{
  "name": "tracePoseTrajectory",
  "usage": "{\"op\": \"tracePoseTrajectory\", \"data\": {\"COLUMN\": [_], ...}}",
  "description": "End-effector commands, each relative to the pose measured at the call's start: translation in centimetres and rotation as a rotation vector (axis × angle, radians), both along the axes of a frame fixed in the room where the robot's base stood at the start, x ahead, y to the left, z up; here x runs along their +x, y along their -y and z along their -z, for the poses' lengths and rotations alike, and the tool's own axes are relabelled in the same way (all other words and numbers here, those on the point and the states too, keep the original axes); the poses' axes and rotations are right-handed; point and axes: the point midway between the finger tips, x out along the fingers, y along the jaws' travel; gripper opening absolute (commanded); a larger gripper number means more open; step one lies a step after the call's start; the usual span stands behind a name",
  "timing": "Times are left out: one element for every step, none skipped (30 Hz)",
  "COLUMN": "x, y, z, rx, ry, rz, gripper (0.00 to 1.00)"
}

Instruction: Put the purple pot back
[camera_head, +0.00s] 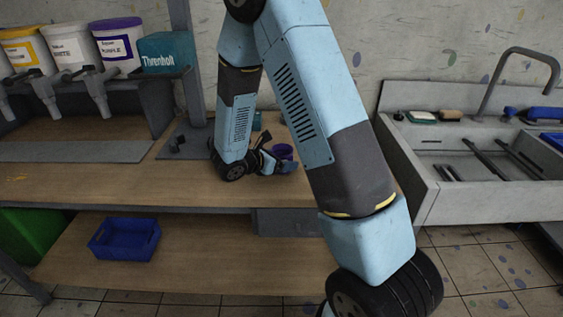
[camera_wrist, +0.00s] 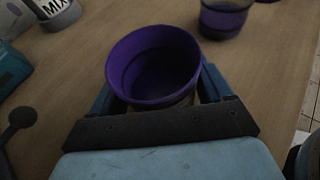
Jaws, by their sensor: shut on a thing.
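The purple pot (camera_wrist: 153,62) is a round, open-topped cup with a purple rim and inside. My gripper (camera_wrist: 158,100) is shut on it, with a blue finger on each side, in the wrist view. The pot looks upright; whether its base touches the wooden table cannot be told. In the head view the purple pot (camera_head: 283,152) is small and partly hidden at my gripper (camera_head: 274,163), near the table's back. A second purple-tinted container (camera_wrist: 222,18) stands a little beyond it in the wrist view.
A container marked MIX (camera_wrist: 56,12) and a teal object (camera_wrist: 12,68) are at the left in the wrist view. Paint buckets, one purple-labelled (camera_head: 118,45), stand on the rack. A blue crate (camera_head: 125,238) sits on the lower shelf. A sink (camera_head: 470,165) is right.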

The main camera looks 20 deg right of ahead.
Motion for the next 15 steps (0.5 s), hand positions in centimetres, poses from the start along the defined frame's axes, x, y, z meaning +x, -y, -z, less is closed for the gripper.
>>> {"op": "tracePoseTrajectory", "data": {"x": [0.0,0.01,0.0,0.02,0.01,0.01,0.01,0.01,0.01,0.0,0.01,0.01,0.01,0.0,0.0], "y": [0.0,0.0,-0.01,-0.01,-0.02,-0.02,-0.03,-0.03,-0.03,-0.04,-0.05,-0.06,-0.06,-0.07,-0.06], "z": [0.38,0.49,0.54,0.53,0.5,0.49,0.49,0.49,0.51,0.55,0.61,0.73,0.73,0.71,0.7], "rx": [0.0,0.0,0.0,0.0,0.0,0.0,0.0,0.0,0.0,0.0,0.0,0.0,0.0,0.0,0.0], "ry": [-0.001,0.0,0.0,0.0,0.0,0.0,0.0,0.0,0.0,0.0,0.0,0.0,0.001,0.001,0.001], "rz": [0.0,-0.001,-0.001,-0.001,-0.001,-0.001,-0.001,-0.001,-0.001,-0.001,-0.001,-0.002,-0.002,-0.002,-0.002], "gripper": [0.42,0.42,0.42,0.42,0.42,0.42,0.42,0.42,0.42,0.42,0.42,0.42,0.81,0.84,0.88]}}
